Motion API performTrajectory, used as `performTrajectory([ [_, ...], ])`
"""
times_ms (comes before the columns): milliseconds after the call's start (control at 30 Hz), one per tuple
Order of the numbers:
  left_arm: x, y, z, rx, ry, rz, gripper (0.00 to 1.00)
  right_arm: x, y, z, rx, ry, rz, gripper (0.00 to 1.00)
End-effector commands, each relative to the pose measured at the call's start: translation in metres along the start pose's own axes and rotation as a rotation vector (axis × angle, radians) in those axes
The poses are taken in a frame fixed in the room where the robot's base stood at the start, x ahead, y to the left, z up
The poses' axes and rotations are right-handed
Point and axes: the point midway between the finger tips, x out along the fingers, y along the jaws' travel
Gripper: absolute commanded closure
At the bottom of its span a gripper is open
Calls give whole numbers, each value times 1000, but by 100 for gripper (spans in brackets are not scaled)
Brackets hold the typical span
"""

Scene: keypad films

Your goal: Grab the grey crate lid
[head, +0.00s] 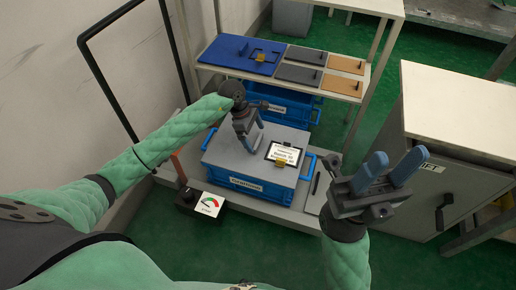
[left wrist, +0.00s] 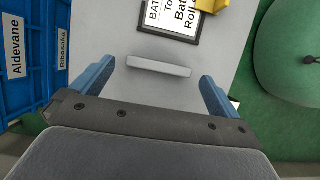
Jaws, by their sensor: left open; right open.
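The grey crate lid (head: 222,155) lies flat on top of a blue crate (head: 240,183) on a low grey platform. In the left wrist view the lid (left wrist: 120,95) has a light grey bar handle (left wrist: 158,66) standing up from it. My left gripper (head: 250,144) is open just above the lid. In the left wrist view its fingers (left wrist: 157,86) are spread to either side of the handle, which lies a little ahead of the fingertips. I cannot tell the exact height gap. My right gripper (head: 388,168) is open and empty, off to the right of the crate.
A black-framed label (head: 284,154) with a yellow clip lies on the lid. A dial box (head: 202,203) sits at the platform's front. Behind, a shelf (head: 330,84) holds blue, dark grey and brown lids above another blue crate (head: 283,112). A grey cabinet (head: 425,185) stands right.

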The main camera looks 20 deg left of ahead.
Motion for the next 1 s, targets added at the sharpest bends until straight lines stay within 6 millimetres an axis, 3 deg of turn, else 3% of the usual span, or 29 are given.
performTrajectory([
  [133, 22, -1, 0, -1, -2, -1, 0, -6, -1, 1, 1, -2, -6, 58],
  [400, 25, 0, 0, 0, -1, 0, 0, -7, -1, 1, 0, -8, -11, 58],
  [433, 25, 0, 0, 0, -1, 1, 2, -8, -1, 1, 0, -9, -11, 58],
  [600, 25, 0, 0, 0, -1, 1, 35, -8, -1, 1, 0, -10, -10, 58],
  [700, 25, 0, 0, 0, -1, 1, 50, -8, -1, 1, -1, -10, -9, 58],
  [1000, 20, 0, 1, 1, -1, 2, 50, -5, -1, 1, -1, -8, -5, 58],
])
